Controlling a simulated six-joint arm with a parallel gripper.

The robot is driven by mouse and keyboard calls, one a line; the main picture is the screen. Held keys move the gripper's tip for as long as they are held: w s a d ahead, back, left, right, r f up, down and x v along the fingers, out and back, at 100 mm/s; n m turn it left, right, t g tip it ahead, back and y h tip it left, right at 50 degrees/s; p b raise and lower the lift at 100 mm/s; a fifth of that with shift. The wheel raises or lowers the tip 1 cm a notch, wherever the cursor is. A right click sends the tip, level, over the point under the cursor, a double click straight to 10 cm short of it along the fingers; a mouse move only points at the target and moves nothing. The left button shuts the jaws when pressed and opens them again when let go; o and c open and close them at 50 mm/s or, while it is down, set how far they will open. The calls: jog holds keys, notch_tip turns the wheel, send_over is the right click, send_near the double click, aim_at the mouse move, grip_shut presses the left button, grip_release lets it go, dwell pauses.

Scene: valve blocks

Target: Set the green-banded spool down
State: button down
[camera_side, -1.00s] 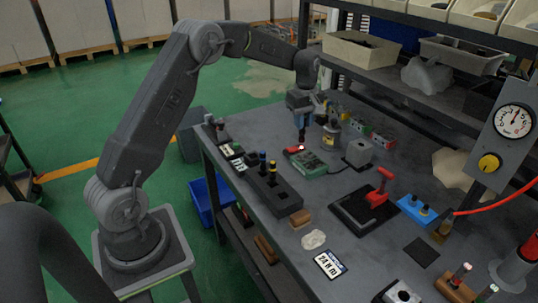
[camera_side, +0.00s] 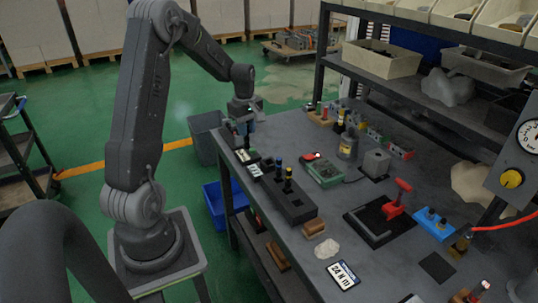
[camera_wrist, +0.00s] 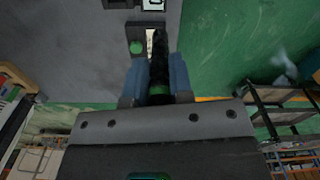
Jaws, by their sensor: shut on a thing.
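My gripper (camera_wrist: 158,82) is shut on the green-banded spool, a dark upright-looking cylinder with a green band (camera_wrist: 159,90) between the blue fingers in the wrist view. Its far end is over or at a small dark block (camera_wrist: 136,36) with a pale slot and a round green mark (camera_wrist: 138,47). I cannot tell whether the spool touches the block. In the side view my gripper (camera_side: 244,134) is above the table's far left corner, and the spool is too small to make out there.
A black block (camera_side: 297,209) holding blue- and yellow-banded spools stands nearer along the left edge. A green box (camera_side: 323,172), a yellow-labelled bottle (camera_side: 347,146) and a red-handled fixture (camera_side: 380,225) lie to the right. The table edge is close on my gripper's left.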

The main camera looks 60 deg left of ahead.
jog(key=shift+w+d+f, duration=0.55)
jog(key=shift+w+f, duration=0.45)
jog(key=shift+f, duration=0.35)
jog(key=shift+w+d+f, duration=0.6)
jog(key=shift+w+f, duration=0.45)
jog(key=shift+f, duration=0.35)
jog(key=shift+w+d+f, duration=0.55)
jog(key=shift+w+f, duration=0.45)
jog(key=shift+f, duration=0.35)
jog(key=shift+f, duration=0.15)
jog(key=c, duration=1)
grip_release()
